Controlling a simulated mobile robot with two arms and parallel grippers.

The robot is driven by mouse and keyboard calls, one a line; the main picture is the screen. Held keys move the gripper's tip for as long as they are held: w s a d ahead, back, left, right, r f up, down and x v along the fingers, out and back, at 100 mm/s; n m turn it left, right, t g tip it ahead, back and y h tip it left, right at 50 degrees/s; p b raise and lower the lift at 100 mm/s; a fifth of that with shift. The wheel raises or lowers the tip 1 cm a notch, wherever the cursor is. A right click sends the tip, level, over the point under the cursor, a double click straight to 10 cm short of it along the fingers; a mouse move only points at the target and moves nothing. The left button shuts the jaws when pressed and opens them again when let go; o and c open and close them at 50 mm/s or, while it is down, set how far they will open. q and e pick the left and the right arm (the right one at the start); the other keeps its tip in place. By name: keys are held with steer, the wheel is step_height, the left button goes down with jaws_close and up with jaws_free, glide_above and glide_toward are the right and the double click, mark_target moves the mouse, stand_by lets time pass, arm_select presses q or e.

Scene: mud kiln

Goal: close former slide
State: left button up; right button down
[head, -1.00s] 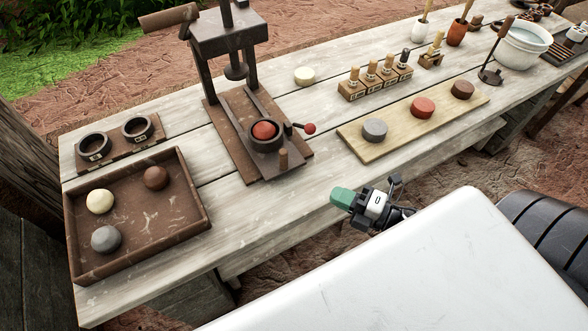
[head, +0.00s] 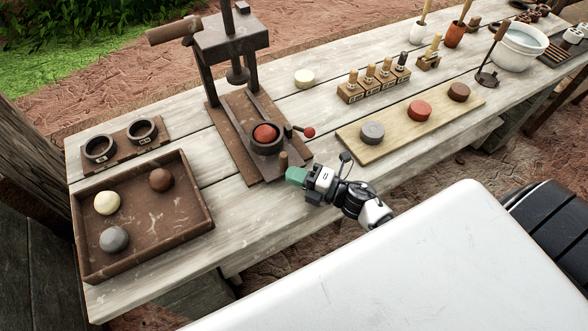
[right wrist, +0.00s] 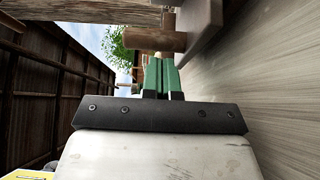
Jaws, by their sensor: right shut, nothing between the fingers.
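The former (head: 227,52) is a dark brown press frame with a rod hanging over its base on the table. Its slide carries a dark ring (head: 268,148) with a red clay ball (head: 265,134) in it, in front of the rod. A short wooden peg (head: 283,160) stands at the slide's near end. My right gripper (head: 291,175), with green fingertips, is shut and empty just in front of the peg; I cannot tell if they touch. In the right wrist view the shut green fingers (right wrist: 161,76) point at a wooden cylinder (right wrist: 153,40), probably the peg. My left gripper is not in view.
A lever with a red knob (head: 309,132) sticks out right of the ring. A brown tray (head: 140,229) with clay balls lies left. A pale board (head: 385,141) with three discs lies right. Stamps (head: 376,80) stand behind it.

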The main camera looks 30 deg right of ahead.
mark_target(286, 162)
steer(key=shift+w+d, duration=0.1)
steer(key=shift+w, duration=0.3)
steer(key=w+b, duration=0.1)
steer(key=w, duration=0.2)
steer(key=shift+w, duration=0.65)
steer(key=shift+s, duration=0.15)
